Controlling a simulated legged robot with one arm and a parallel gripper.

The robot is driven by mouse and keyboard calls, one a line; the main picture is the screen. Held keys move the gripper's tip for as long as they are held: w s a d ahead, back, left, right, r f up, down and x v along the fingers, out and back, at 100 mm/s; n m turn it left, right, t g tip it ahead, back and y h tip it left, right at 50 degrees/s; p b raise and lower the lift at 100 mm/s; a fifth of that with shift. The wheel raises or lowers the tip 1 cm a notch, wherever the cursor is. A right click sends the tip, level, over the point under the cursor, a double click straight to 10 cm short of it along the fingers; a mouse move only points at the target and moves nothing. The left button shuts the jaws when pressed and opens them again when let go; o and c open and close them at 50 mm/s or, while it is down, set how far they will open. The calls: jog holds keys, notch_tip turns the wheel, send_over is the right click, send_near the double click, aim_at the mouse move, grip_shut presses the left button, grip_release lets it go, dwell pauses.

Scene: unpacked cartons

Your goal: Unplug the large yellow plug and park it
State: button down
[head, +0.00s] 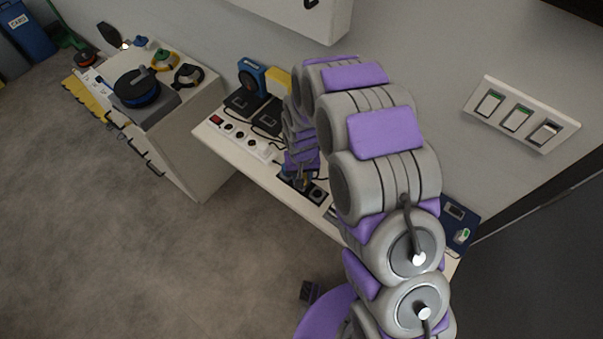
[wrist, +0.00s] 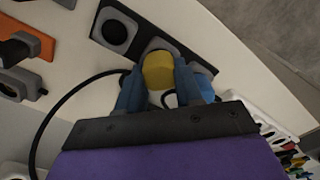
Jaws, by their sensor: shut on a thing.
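The large yellow plug (wrist: 158,72) is between my gripper's blue fingers in the wrist view, and my gripper (wrist: 160,84) is shut on it. The plug is over or at a socket of the dark socket strip (wrist: 138,27); I cannot tell whether it is still seated. The strip's neighbouring socket (wrist: 115,31) is empty. A black cable (wrist: 62,103) loops out to the left. In the head view my gripper (head: 298,180) reaches down to the bench, and the arm hides much of that area, including the plug.
An orange strip (wrist: 26,42) with black plugs is at left in the wrist view. In the head view, a white power strip (head: 237,136) lies on the bench (head: 285,192) beside black adapters (head: 243,103). A cabinet with a cable reel (head: 137,88) stands left. Wall switches (head: 518,118) are right.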

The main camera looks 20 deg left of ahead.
jog(key=shift+f, duration=0.25)
dwell(0.3)
jog(key=c, duration=0.7)
grip_release()
jog(key=shift+o, duration=0.2)
jog(key=shift+r, duration=0.1)
